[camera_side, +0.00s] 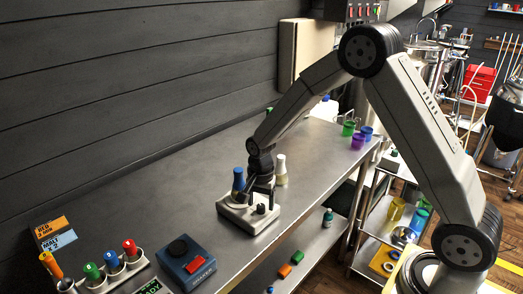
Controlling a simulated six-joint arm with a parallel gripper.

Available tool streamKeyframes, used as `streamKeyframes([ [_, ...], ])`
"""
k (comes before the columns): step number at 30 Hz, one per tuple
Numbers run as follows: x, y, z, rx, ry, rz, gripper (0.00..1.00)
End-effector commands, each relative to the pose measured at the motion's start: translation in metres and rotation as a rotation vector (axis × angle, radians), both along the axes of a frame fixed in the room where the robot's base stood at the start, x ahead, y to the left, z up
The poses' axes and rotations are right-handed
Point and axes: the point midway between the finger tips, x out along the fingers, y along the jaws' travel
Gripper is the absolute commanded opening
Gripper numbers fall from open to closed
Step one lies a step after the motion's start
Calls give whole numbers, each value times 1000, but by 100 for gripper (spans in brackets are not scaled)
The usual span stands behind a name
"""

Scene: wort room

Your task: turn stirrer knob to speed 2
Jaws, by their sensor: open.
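A pale, low device (233,218), which looks like the stirrer, sits on the metal bench. A small dark knob (261,209) shows on its top toward the right. A blue upright piece (238,180) stands at its left side. My gripper (262,197) points down over the device, close to the knob, with its jaws open. I cannot tell whether a finger touches the knob. The speed marks and the knob's setting are too small to read.
A white bottle (281,170) stands just behind my gripper. Coloured cups (348,129) stand far right.

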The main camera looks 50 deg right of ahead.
Motion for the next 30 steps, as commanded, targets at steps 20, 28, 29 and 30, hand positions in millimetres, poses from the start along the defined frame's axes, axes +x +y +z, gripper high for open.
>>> streamKeyframes([
  [20,0,0,65,0,0,0,72],
  [28,0,0,65,0,0,0,72],
  [29,0,0,65,0,0,0,72],
  [30,-1,0,65,0,-1,2,72],
])
